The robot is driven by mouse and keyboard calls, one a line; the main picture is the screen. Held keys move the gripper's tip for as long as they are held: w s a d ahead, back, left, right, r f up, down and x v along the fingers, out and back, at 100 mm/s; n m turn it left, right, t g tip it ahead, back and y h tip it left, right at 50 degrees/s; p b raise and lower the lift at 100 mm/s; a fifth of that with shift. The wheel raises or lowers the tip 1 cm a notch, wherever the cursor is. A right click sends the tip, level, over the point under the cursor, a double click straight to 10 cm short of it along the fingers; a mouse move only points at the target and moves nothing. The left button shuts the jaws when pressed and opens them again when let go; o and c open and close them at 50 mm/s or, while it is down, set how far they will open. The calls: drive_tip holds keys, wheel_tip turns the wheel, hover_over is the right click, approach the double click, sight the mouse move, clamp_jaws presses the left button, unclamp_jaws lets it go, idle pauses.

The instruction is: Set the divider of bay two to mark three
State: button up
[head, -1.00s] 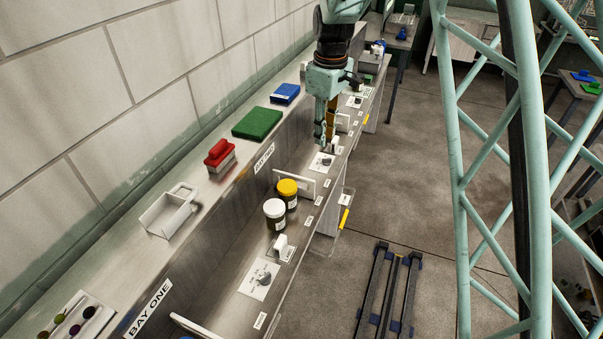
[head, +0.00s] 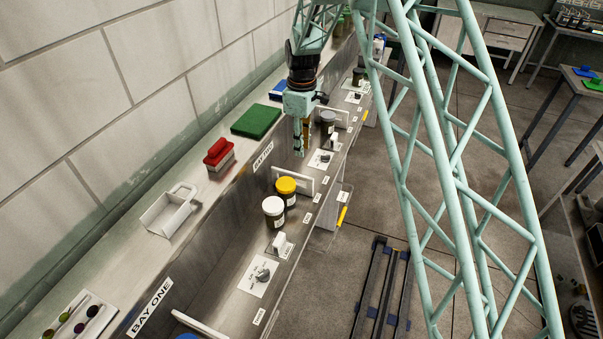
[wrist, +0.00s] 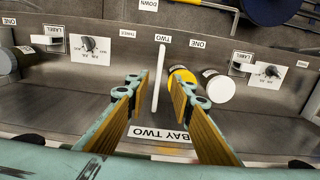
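The bay two divider (head: 293,182) is an upright white plate across the steel trough. In the wrist view the divider (wrist: 160,75) lines up closely with the front-edge label TWO (wrist: 165,40), between ONE (wrist: 198,43) and THREE (wrist: 128,34). My gripper (head: 302,145) hangs above the trough, beyond the divider in the head view. In the wrist view my gripper (wrist: 161,88) is open and empty, its fingers to either side of the divider in the picture but apparently above it. The BAY TWO sign (wrist: 160,133) is on the back wall.
A yellow-lidded jar (head: 286,186) and a white-lidded jar (head: 273,208) stand on the near side of the divider. Knob plates (wrist: 90,46) (wrist: 272,72) lie to either side. A green block (head: 256,121) and a red-handled brush (head: 219,155) are on the shelf.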

sight(302, 176)
drive_tip(key=shift+f, duration=0.2)
drive_tip(key=shift+f+p, duration=0.95)
drive_tip(key=shift+f, duration=5.75)
clamp_jaws()
